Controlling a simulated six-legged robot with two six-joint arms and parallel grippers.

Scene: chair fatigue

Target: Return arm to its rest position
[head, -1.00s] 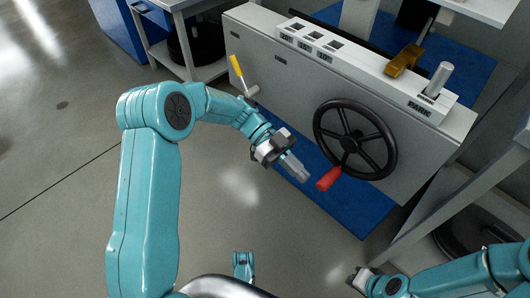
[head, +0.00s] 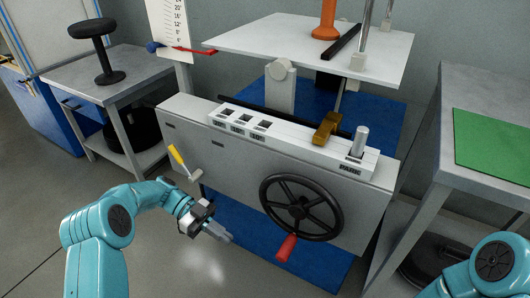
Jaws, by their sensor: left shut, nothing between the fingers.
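My left arm comes in from the lower left and bends over the floor. Its left gripper (head: 218,232) is shut and empty, in front of the grey machine panel (head: 230,170). It is apart from the black handwheel (head: 302,208), which has a red handle (head: 286,248), and below the yellow-handled lever (head: 177,155). My right arm shows only in part at the lower right corner; its gripper is out of the picture.
A slotted block (head: 290,138) with a metal peg (head: 359,142) and a brass piece (head: 326,128) tops the panel. A white platform (head: 240,36) stands behind. Side tables flank it: a grey one (head: 62,78) left, one with a green mat (head: 490,140) right.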

